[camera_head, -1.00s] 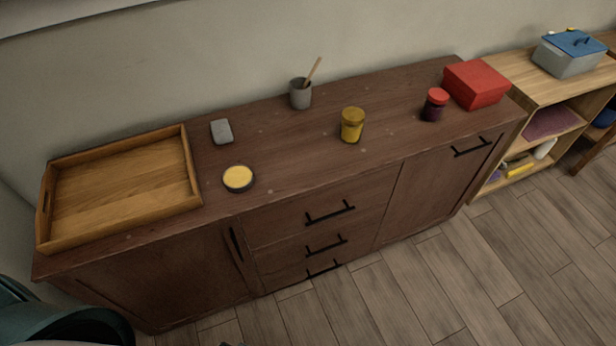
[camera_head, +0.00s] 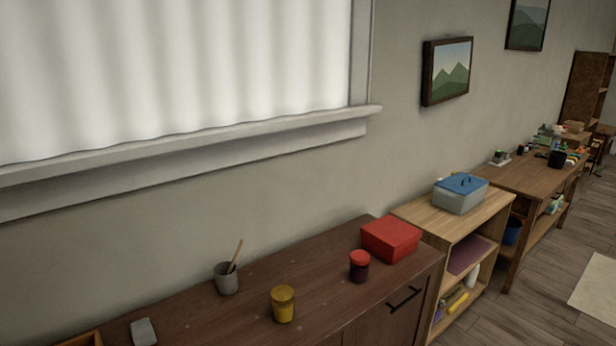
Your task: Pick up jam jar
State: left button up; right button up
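A jar with a red lid and dark purple contents (camera_head: 359,267), which looks like the jam jar, stands upright on the dark wooden cabinet (camera_head: 315,247) near its right end. It is just left of and in front of a red box (camera_head: 391,239). A yellow jar (camera_head: 283,304) stands to its left, nearer the front edge. Neither of my grippers shows in the view.
A grey cup (camera_head: 227,278) with a wooden stick and a grey block (camera_head: 143,331) are on the cabinet to the left. A lighter shelf (camera_head: 408,208) holding a blue-lidded grey bin (camera_head: 460,195) stands to the right. Wooden floor (camera_head: 545,292) is open at the lower right.

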aim_at(359, 275)
jog(key=i+l+z, duration=0.25)
jog(key=i, duration=0.2)
jog(key=i+l+z, duration=0.3)
jog(key=i, duration=0.15)
